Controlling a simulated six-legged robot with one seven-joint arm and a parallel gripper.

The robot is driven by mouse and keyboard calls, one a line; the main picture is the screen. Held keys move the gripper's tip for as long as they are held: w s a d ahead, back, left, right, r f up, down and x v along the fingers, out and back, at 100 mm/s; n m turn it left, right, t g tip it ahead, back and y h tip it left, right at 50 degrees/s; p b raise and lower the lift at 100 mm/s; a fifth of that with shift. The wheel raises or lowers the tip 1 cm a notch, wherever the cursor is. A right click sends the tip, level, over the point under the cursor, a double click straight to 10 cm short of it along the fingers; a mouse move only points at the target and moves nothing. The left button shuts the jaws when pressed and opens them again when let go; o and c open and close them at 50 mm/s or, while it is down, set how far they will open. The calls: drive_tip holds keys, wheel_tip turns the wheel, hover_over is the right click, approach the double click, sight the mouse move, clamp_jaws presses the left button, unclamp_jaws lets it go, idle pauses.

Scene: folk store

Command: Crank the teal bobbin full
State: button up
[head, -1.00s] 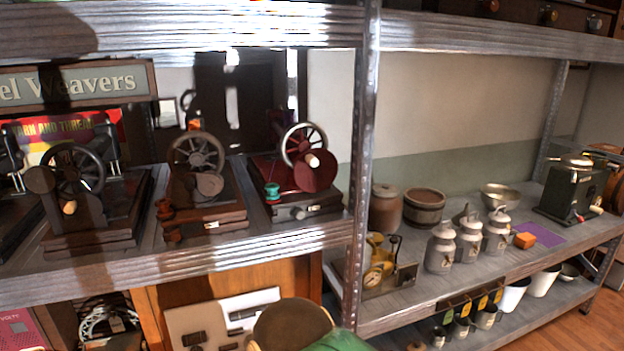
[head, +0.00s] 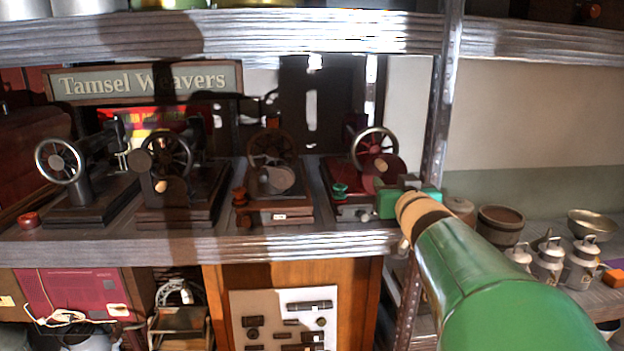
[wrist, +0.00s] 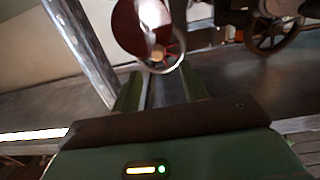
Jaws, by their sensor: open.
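The teal bobbin (head: 340,190) sits at the front left of the rightmost winder, a red machine on a dark base (head: 350,209). Its spoked handwheel (head: 374,148) stands upright behind a round red disc (head: 385,168). My gripper (head: 412,184) is at the right side of this winder, partly over the disc's lower edge. In the wrist view my open gripper (wrist: 165,88) has its two green fingers apart, pointing toward the red disc (wrist: 128,28) and a pale crank knob (wrist: 157,52). The knob appears between and beyond the fingertips. Nothing shows in the jaws.
A metal shelf post (head: 443,90) stands close to my arm. Other winders stand left: one with a dark red bobbin (head: 240,196), one with a wooden knob (head: 160,186). Milk cans (head: 548,262) and a bowl (head: 592,224) stand on the right shelf.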

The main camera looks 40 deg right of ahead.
sight(383, 168)
drive_tip(key=shift+d+r+x, duration=0.15)
drive_tip(key=shift+x, duration=2.3)
drive_tip(key=shift+d+r+x, duration=0.1)
drive_tip(key=shift+r+x, duration=0.05)
drive_tip(key=shift+x, duration=2.3)
drive_tip(key=shift+d, duration=0.1)
drive_tip(key=shift+c, duration=0.4)
drive_tip(key=c, duration=0.7)
